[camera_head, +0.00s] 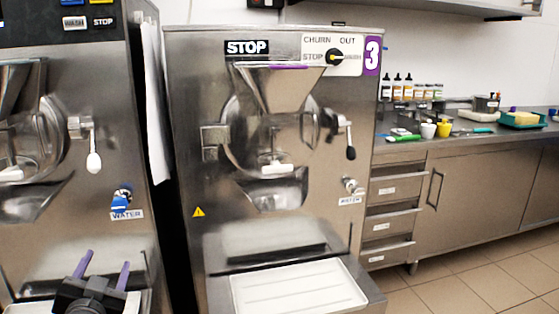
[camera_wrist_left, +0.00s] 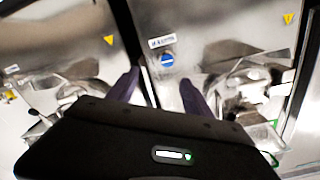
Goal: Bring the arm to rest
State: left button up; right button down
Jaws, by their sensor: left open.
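My left gripper (camera_head: 104,270) shows at the bottom left of the head view, in front of the lower part of the left batch freezer (camera_head: 60,250). Its two purple fingers point up and stand apart, with nothing between them. In the left wrist view the open fingers (camera_wrist_left: 160,82) also show, with the freezer fronts beyond them. The rest of the left arm is below the picture edge. My right gripper is not in view.
The batch freezer marked 3 (camera_head: 295,160) stands in the middle, with a white tray (camera_head: 300,290) low at its front. A steel counter (camera_head: 470,150) with bottles, cups and a teal tray (camera_head: 521,119) runs along the right. Tiled floor (camera_head: 470,290) is free at the lower right.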

pick_arm(q)
jog(key=d+f+n+g+h, duration=0.1)
jog(key=d+f+g+h, duration=0.1)
jog(key=d+f, duration=0.5)
jog(key=d+f+n+g+h, duration=0.2)
jog(key=d+f+g, duration=0.1)
jog(key=f, duration=0.9)
jog(key=d+f+n+g+h, duration=0.1)
jog(key=d+f+g+h, duration=0.1)
jog(key=d+f, duration=0.5)
jog(key=s+d+f+g+h, duration=0.1)
jog(key=s+d+f+g, duration=0.1)
jog(key=s+d+f, duration=0.45)
jog(key=s+d+f+g+h, duration=0.1)
jog(key=s+f+g+h, duration=0.15)
jog(key=f, duration=0.65)
jog(key=s+d+f+g, duration=0.2)
jog(key=s+d+f, duration=0.2)
jog(key=s, duration=0.2)
jog(key=s+d+f+g, duration=0.2)
jog(key=s+d+f, duration=0.15)
jog(key=s, duration=0.35)
notch_tip(320, 180, up, 15)
jog(key=p, duration=1.6)
jog(key=shift+r, duration=0.15)
jog(key=shift+s+d+h, duration=0.1)
jog(key=shift+h, duration=0.15)
